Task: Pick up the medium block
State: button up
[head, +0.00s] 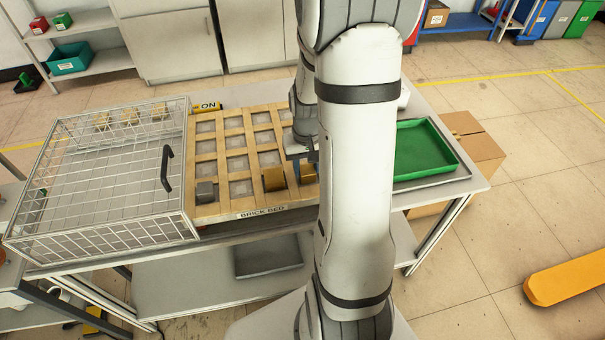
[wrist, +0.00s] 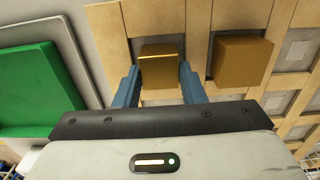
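Two brass-coloured blocks sit on the wooden brick bed (head: 205,211). The right one (head: 308,175) is partly hidden by my gripper (head: 305,162) in the head view. The other brass block (head: 274,178) is left of it, and a grey block (head: 205,191) stands at the bed's front left. Which block is the medium one is not clear. In the wrist view my gripper (wrist: 159,70) is open, its blue fingers on either side of one brass block (wrist: 160,70). Contact is not clear. The other brass block (wrist: 241,60) is to the right, outside the fingers.
A wire cage (head: 110,225) with a black handle stands left of the bed. A green tray (head: 425,150) lies to the right; it also shows in the wrist view (wrist: 35,80). A cardboard box (head: 480,150) is beyond the table's right end. My arm hides part of the table.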

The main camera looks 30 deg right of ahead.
grip_shut()
jog(key=shift+r, duration=0.1)
